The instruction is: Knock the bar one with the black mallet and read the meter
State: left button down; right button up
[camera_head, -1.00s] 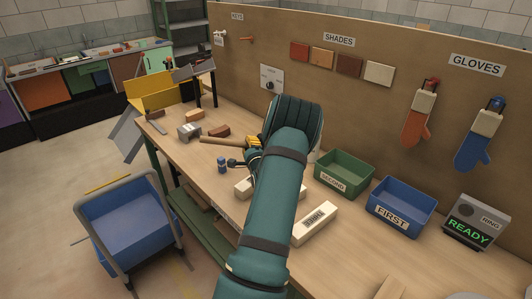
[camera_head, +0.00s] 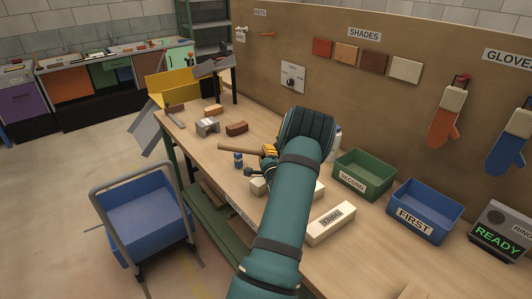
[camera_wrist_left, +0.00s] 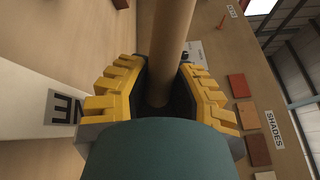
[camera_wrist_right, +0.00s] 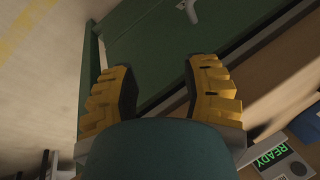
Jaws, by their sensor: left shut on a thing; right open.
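My left gripper (camera_head: 268,150) is shut on a wooden mallet handle (camera_head: 235,149) above the bench. The handle runs up through the jaws in the left wrist view (camera_wrist_left: 172,45); the mallet's head is hidden. A pale bar (camera_head: 258,186) lies partly behind my left arm. In the left wrist view, a pale block (camera_wrist_left: 25,100) has a label cut off to letters like "NE"; I cannot tell if it is bar one. The meter (camera_head: 500,230), marked RING, shows green "READY". My right gripper (camera_wrist_right: 160,80) is open and empty in the right wrist view, outside the head view.
A labelled pale block (camera_head: 331,223) lies right of my arm. Behind it stand a green SECOND bin (camera_head: 363,175) and a blue FIRST bin (camera_head: 425,212). A blue cart (camera_head: 145,215) stands before the bench.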

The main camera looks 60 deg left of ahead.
dwell(0.5)
pick_arm(q)
notch_tip(320, 180, down, 3)
jog(key=b, duration=0.2)
jog(key=shift+f+b, duration=0.2)
jog(key=shift+b, duration=0.2)
jog(key=shift+r+p, duration=0.55)
jog(key=shift+r, duration=0.1)
jog(key=shift+r+p, duration=0.65)
jog(key=shift+r, duration=0.5)
jog(key=shift+r+p, duration=1.4)
jog(key=shift+r, duration=0.7)
jog(key=shift+f, duration=0.1)
